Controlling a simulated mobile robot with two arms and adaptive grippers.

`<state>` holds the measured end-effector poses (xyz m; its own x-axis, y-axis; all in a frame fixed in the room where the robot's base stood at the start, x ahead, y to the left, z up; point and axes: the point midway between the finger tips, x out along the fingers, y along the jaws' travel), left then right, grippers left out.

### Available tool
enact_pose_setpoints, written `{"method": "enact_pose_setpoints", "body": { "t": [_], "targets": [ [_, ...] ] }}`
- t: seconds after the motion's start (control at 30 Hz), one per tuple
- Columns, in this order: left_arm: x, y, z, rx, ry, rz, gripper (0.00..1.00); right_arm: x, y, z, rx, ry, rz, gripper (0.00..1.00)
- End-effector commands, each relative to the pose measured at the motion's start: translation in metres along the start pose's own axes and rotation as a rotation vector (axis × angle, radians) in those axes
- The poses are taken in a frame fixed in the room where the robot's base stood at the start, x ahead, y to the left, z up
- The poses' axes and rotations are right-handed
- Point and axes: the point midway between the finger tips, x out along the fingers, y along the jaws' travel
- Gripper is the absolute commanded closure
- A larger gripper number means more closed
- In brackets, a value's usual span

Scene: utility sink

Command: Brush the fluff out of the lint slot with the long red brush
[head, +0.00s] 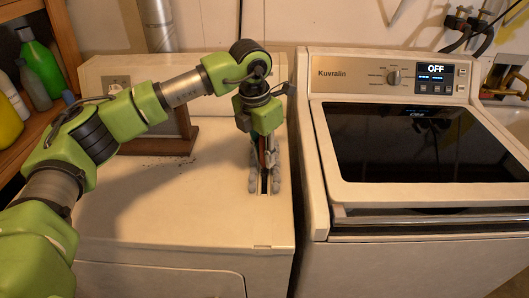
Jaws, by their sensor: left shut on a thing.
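My left gripper (264,136) points down over the right side of the dryer top and is shut on the long red brush. Only a thin red part of the brush (262,153) shows below the fingers, and its lower end reaches down to the lint slot. The dark, narrow lint slot (264,186) lies in the dryer top directly below the gripper. Grey fluff (253,183) lies along both sides of the slot. How deep the brush sits in the slot is hard to tell. My right gripper is not in view.
The white dryer top (200,215) is clear in front, with dark crumbs at its back left beside a wooden box (165,140). A washer (410,140) stands at the right across a narrow gap. Bottles (40,65) stand on a wooden shelf at left.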

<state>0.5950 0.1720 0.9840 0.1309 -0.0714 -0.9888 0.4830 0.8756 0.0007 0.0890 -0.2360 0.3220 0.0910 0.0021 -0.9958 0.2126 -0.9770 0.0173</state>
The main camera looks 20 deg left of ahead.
Motion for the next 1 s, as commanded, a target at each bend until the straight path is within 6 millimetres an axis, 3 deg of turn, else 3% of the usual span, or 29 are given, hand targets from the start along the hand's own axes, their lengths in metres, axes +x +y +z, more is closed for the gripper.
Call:
{"method": "enact_pose_setpoints", "body": {
  "t": [0.43, 1.0],
  "targets": [
    [0.002, 0.0, 0.0, 0.0, -0.001, 0.0, 1.0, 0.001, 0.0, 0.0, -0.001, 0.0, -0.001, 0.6],
    [-0.044, 0.0, 0.007, 0.0, -0.002, 0.0, 1.0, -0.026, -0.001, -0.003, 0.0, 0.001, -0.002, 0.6]
  ]
}}
